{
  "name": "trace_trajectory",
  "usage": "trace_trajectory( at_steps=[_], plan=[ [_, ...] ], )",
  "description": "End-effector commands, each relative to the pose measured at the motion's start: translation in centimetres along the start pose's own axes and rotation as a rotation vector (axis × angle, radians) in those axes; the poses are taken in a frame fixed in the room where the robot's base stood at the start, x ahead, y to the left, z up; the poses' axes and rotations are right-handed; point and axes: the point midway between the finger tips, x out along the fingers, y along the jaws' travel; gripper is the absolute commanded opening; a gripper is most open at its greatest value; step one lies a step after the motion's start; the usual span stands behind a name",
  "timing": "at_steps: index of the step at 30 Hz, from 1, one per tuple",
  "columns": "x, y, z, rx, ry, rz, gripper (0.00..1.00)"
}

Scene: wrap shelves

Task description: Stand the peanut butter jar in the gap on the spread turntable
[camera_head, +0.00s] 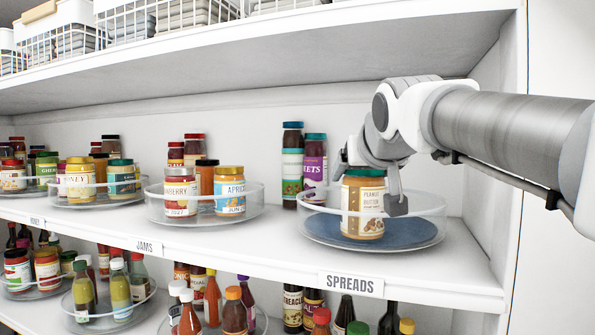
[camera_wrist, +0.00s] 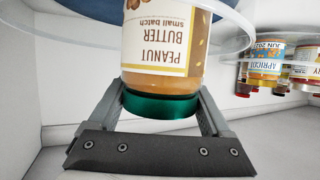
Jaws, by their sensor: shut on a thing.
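The peanut butter jar (camera_head: 363,208) is upright, with a green lid and cream label. It is inside the clear rim of the spread turntable (camera_head: 421,232), over its blue base; whether it touches the base I cannot tell. My gripper (camera_head: 371,178) reaches in from the right, shut on the jar near its lid. In the wrist view, which is upside down, my gripper (camera_wrist: 160,108) has a finger on each side of the green lid of the jar (camera_wrist: 165,65). No other jar shows inside the turntable's rim.
A "SPREADS" label (camera_head: 351,285) is on the shelf edge below. Tall jars, one purple (camera_head: 315,168), stand behind left of the turntable. The jam turntable (camera_head: 239,216) is to the left. A shelf above and a side wall (camera_head: 507,150) close in the arm.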

Motion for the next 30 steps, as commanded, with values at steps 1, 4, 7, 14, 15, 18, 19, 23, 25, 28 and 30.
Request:
trace_trajectory(
  at_steps=[1,4,7,14,15,18,19,23,25,28,30],
  plan=[
    [-0.1,0.0,-0.2,0.000,0.005,0.000,0.00],
    [-0.1,0.0,-0.2,0.000,0.005,0.000,0.00],
    [0.1,0.0,0.2,0.000,0.000,0.000,0.84],
    [0.0,0.0,0.1,0.000,0.000,0.000,1.00],
    [0.0,0.0,0.1,0.000,0.000,0.000,1.00],
    [0.0,0.0,-0.1,0.000,0.000,0.000,1.00],
    [-0.1,0.0,-0.1,0.000,0.001,0.000,1.00],
    [-1.9,0.0,0.1,0.000,0.005,0.000,1.00],
    [-3.3,0.0,0.1,0.000,0.006,0.000,1.00],
    [-5.6,0.0,0.1,0.000,0.007,0.000,1.00],
    [-7.1,0.0,0.1,0.000,0.006,0.000,1.00]
  ],
)
